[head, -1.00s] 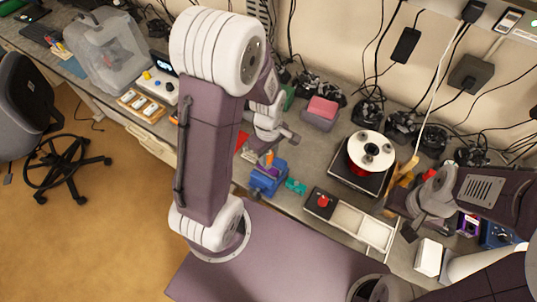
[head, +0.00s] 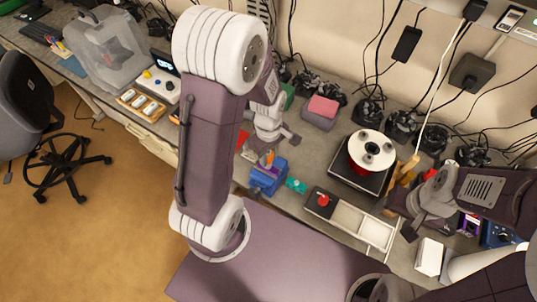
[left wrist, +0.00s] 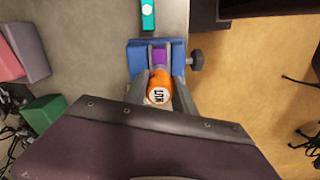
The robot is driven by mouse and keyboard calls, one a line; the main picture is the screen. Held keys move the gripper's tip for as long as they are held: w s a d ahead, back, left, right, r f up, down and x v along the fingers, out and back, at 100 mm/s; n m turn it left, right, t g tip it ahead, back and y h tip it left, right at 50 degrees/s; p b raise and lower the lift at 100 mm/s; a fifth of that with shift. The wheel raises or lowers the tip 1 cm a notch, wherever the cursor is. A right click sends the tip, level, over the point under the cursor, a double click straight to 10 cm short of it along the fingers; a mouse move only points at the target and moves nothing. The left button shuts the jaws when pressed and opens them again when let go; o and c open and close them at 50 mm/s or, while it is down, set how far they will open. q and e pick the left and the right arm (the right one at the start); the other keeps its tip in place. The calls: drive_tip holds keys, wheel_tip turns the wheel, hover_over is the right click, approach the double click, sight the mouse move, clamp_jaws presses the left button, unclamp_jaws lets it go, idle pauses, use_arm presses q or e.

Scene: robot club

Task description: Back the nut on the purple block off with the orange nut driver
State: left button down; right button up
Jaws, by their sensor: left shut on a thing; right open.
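A purple block (left wrist: 159,55) sits in a blue vise (left wrist: 178,50) on the bench, and the vise (head: 262,184) also shows in the head view. The orange nut driver (left wrist: 158,84) stands over the block in the left wrist view, its lettered end facing the camera. My left gripper (left wrist: 160,76) is shut on the driver, one finger on each side. The nut and the driver's lower tip are hidden, so I cannot tell whether they touch. My right gripper (head: 398,216) is open and empty near the right side of the bench, away from the vise.
A small teal piece (head: 296,186) lies right of the vise. A pink-topped stack (head: 321,108) is at the back.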

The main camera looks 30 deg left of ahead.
use_arm(q)
drive_tip(key=shift+f, duration=0.15)
idle(0.3)
drive_tip(key=c, duration=1)
unclamp_jaws()
